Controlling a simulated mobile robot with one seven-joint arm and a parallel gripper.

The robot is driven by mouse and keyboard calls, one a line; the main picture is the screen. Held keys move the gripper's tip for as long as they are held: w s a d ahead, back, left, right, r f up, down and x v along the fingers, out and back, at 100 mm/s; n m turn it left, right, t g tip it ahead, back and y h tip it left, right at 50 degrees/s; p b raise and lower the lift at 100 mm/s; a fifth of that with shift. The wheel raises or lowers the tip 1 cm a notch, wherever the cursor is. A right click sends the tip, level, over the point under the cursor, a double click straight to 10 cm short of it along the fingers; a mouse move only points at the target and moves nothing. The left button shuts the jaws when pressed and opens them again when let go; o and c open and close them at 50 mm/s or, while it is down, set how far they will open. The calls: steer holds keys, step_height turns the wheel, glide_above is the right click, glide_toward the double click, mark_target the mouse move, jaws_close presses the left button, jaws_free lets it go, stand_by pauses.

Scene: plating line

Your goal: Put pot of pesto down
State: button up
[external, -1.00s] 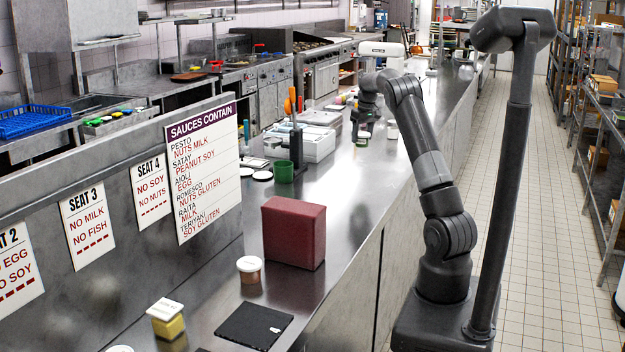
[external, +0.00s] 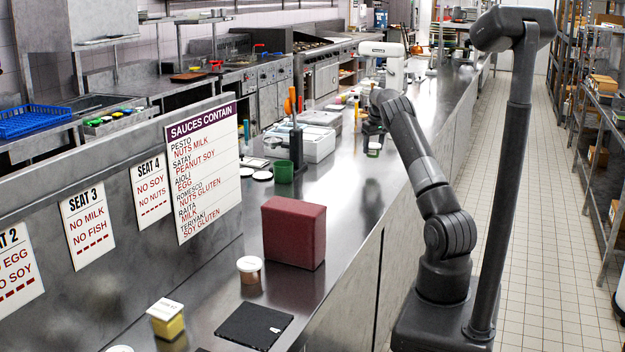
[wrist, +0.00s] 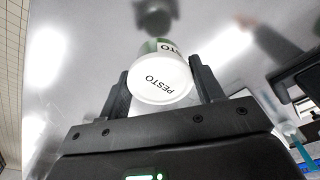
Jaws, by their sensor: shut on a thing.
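The pot of pesto (wrist: 160,82) has a white lid and a white and green side, both marked PESTO. In the wrist view it sits between the two dark fingers of my gripper (wrist: 164,84), which is shut on it. I cannot tell whether the pot's base touches the counter.
A white bin (external: 316,144) stands left of my gripper. A green cup (external: 283,172) and a dark red block (external: 294,232) are nearer the camera. A white appliance (external: 384,62) stands behind. The counter between block and gripper is clear.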

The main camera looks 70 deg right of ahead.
mark_target(369, 156)
steer(key=shift+w+a+f, duration=0.1)
steer(key=shift+w+f, duration=0.35)
steer(key=shift+w, duration=0.35)
steer(key=shift+f, duration=2)
steer(key=shift+f, duration=0.1)
steer(key=o, duration=1)
steer(key=r, duration=0.8)
steer(key=s+r, duration=0.1)
steer(key=r, duration=0.3)
steer(key=shift+a+r, duration=0.1)
steer(key=shift+a, duration=0.3)
